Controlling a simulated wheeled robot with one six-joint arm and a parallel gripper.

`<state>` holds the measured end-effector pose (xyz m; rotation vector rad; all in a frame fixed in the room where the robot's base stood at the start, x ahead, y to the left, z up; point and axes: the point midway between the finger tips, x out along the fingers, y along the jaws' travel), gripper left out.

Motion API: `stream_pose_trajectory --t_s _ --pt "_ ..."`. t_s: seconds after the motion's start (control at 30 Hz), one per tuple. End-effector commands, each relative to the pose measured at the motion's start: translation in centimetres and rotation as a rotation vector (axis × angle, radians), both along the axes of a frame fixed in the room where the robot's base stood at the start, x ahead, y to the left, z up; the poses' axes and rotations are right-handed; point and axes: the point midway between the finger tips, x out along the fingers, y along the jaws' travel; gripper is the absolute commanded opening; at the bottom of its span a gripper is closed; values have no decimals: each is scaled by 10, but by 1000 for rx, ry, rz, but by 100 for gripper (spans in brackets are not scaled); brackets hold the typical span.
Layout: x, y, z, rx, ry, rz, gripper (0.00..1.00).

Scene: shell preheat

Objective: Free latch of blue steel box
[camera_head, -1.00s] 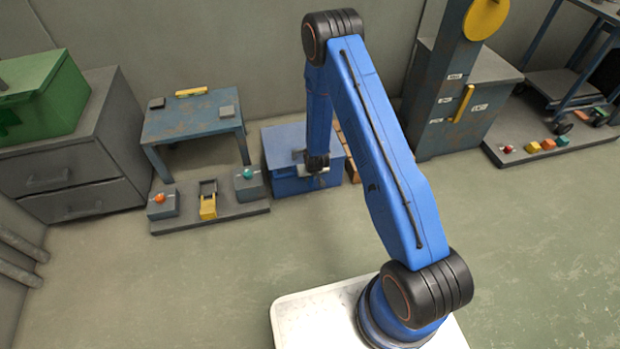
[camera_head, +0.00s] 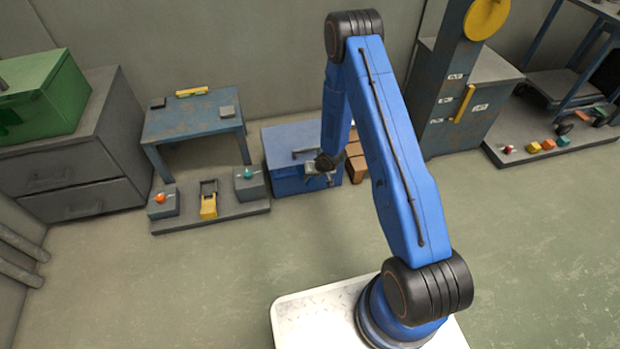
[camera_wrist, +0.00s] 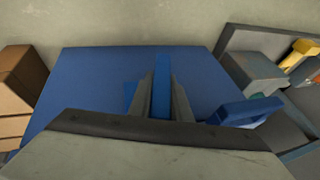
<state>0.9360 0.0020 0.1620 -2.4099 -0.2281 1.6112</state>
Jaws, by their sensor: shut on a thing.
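The blue steel box (camera_head: 284,185) stands on the floor by the back wall, right of the small blue table. My gripper (camera_head: 318,174) is at the right part of its front. In the wrist view, the box (camera_wrist: 90,85) shows its blue surface, and my two grey fingers (camera_wrist: 160,98) point onto it. They are shut on a narrow upright blue strip (camera_wrist: 162,75), which looks like the latch. My wrist hides the lower part of the box in that view, and I cannot tell the latch's exact position.
Brown crates (camera_head: 357,165) stand close to the right of the box. A low grey base with a yellow lever (camera_head: 208,206) and two knobbed blocks lies to its left. A blue table (camera_head: 192,117) is behind that base. The floor in front is clear.

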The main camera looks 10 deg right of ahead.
Motion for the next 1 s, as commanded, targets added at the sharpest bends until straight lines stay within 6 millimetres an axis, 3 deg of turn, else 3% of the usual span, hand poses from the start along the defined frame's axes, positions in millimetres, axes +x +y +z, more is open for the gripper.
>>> stream_pose_trajectory --t_s 0.47,1.0 --pt "0 0 0 255 1 -2 0" --pt "0 3 2 755 2 -2 0"
